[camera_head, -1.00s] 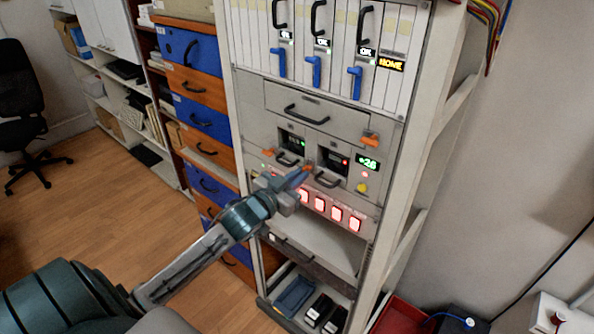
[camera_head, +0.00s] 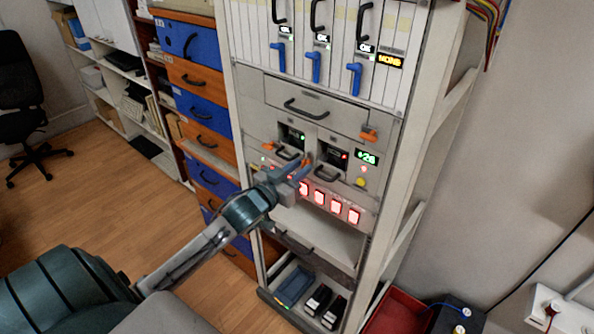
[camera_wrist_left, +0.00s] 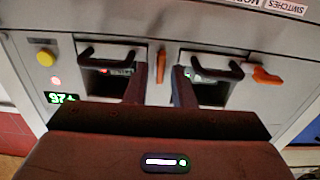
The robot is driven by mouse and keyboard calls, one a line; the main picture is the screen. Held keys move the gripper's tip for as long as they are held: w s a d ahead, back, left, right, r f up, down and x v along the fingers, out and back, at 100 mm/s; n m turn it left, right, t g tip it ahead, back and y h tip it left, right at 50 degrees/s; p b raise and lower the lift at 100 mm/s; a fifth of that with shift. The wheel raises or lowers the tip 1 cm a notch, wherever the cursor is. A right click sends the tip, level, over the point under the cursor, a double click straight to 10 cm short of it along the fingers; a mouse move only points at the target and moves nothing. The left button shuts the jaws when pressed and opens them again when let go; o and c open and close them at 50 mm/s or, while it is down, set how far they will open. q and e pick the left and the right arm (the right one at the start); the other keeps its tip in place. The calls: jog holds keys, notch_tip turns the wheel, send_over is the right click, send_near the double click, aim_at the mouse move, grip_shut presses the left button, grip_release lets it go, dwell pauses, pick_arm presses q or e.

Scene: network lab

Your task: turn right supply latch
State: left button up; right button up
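Two supply modules sit side by side in the rack, each with a black handle. The right supply (camera_head: 334,156) has a lit display; its orange latch (camera_head: 306,159) stands between the two modules and also shows upright in the wrist view (camera_wrist_left: 160,66). The left supply's orange latch (camera_head: 267,147) lies sideways in the wrist view (camera_wrist_left: 265,76). My left gripper (camera_head: 299,171) is at the right supply's latch. Its fingertips (camera_wrist_left: 160,88) are apart, with the latch seen in the gap between them. I cannot tell whether they touch it. My right gripper is not in view.
A drawer (camera_head: 320,105) with another orange latch (camera_head: 369,135) sits above the supplies. A green readout (camera_head: 366,158) and yellow button (camera_head: 360,183) are at the right. Red-lit switches (camera_head: 335,207) run below, over an open shelf. The rack's right post (camera_head: 398,205) stands beyond.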

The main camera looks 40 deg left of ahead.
pick_arm(q)
jog(key=shift+o, duration=0.4)
jog(key=shift+w+f, duration=0.15)
jog(key=s+b, duration=0.3)
jog(key=s, duration=0.7)
jog(key=shift+s+a, duration=0.4)
jog(key=shift+a, duration=0.05)
jog(key=shift+f, duration=0.1)
